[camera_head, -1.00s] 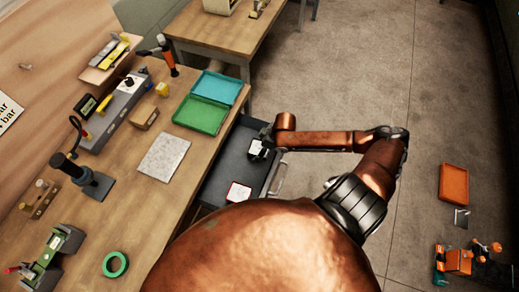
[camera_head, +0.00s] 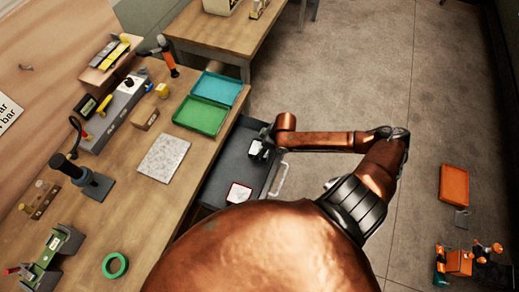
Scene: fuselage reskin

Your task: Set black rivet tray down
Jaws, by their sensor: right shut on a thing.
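My right gripper (camera_head: 264,146) reaches from the right over the open dark drawer (camera_head: 226,168) at the bench front. It is shut on a small dark thing with a pale face (camera_head: 255,147), which I take to be the black rivet tray; the fingers partly cover it. The thing is at the drawer's far part, and I cannot tell whether it touches the drawer floor. My left gripper is not in view.
A red-edged white card (camera_head: 238,192) lies in the drawer's near part. A green tray (camera_head: 199,116), a teal tray (camera_head: 217,88) and a pale speckled plate (camera_head: 164,158) are on the bench. An orange bin (camera_head: 454,185) stands on the floor at right.

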